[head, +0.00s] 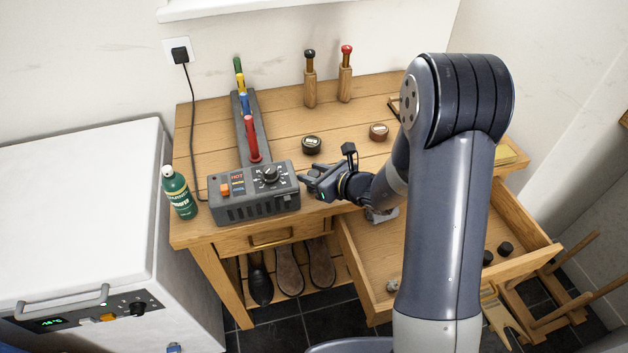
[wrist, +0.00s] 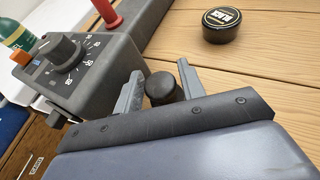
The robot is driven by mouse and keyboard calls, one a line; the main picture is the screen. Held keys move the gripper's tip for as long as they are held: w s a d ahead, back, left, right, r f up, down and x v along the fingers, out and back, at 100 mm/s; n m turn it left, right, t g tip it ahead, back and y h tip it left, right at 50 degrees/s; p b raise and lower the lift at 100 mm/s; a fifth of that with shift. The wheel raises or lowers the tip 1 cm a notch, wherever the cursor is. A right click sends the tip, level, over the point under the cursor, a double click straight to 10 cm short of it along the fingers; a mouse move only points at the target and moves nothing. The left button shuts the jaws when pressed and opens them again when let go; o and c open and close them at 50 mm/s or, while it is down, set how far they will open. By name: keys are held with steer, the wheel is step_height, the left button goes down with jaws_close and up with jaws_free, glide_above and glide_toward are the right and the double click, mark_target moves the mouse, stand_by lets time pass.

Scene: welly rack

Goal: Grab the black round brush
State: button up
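My gripper (head: 308,182) is above the bench near its front edge, just right of the grey dial box. In the wrist view its two grey fingers (wrist: 160,88) stand on either side of a small dark round piece (wrist: 161,86), and appear to touch it. This looks like the black round brush. Only its rounded dark end shows; the rest is hidden behind the gripper body, and I see no bristles. In the head view the piece cannot be made out.
The dial box (head: 255,195) stands close left of my gripper. A black polish tin (head: 312,145), a brown tin (head: 379,131) and two wooden-handled tools (head: 310,85) are behind. An open drawer (head: 440,270) holds two small dark round pieces (head: 506,248). A green bottle (head: 180,195) stands left.

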steer(key=c, duration=0.7)
steer(key=shift+r, duration=0.15)
